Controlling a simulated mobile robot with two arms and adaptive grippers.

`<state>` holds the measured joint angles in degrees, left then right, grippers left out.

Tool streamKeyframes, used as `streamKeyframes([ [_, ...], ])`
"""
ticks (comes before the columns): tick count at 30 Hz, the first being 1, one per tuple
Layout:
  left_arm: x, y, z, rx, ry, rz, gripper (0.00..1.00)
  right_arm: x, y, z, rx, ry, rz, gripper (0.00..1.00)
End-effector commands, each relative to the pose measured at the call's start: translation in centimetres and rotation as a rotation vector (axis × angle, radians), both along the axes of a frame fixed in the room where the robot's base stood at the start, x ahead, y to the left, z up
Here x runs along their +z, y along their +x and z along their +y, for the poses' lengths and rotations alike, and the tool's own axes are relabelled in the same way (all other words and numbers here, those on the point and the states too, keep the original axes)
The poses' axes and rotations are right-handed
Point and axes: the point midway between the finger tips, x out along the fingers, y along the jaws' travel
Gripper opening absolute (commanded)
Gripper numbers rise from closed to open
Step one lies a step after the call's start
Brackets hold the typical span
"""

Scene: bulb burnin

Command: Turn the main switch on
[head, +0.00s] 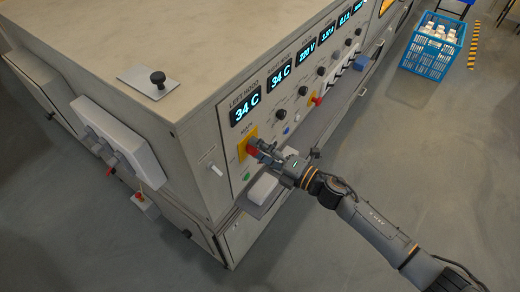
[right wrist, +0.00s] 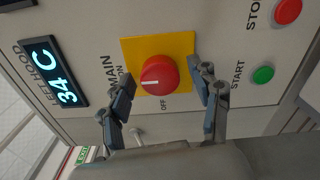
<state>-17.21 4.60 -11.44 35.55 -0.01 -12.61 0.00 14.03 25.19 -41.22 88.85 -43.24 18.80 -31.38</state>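The main switch is a round red knob (right wrist: 158,75) on a yellow plate (right wrist: 130,50), marked MAIN, ON and OFF. Its white line lies level in the right wrist view, toward the ON label at left; OFF is printed below the knob. In the head view the yellow plate (head: 241,151) shows at the panel's near end, with the knob (head: 253,146) partly hidden by my gripper. My right gripper (head: 262,152) is open at the switch. In the right wrist view its fingers (right wrist: 162,82) stand on either side of the knob, with gaps visible. My left gripper is out of view.
A green START button (right wrist: 263,74) and red STOP button (right wrist: 287,10) sit beside the switch. Lit displays (head: 245,109) line the panel above. A white rounded block (head: 263,187) is below my gripper. A blue crate (head: 430,58) stands on the floor at back right.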

Motion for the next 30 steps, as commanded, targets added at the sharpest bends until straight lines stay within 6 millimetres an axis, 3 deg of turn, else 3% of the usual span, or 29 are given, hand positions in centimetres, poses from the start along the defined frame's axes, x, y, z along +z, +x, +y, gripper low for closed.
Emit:
streamKeyframes([
  [11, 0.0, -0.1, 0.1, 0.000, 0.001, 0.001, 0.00, -0.1, -0.6, -0.9, -0.001, -0.001, 0.001, 0.63],
  [24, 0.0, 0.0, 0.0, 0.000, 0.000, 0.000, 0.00, -0.1, -5.8, -7.9, 0.000, -0.002, 0.003, 0.63],
  [30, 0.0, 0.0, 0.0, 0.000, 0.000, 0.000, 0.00, -0.1, -6.9, -9.5, 0.000, -0.001, 0.001, 0.63],
])
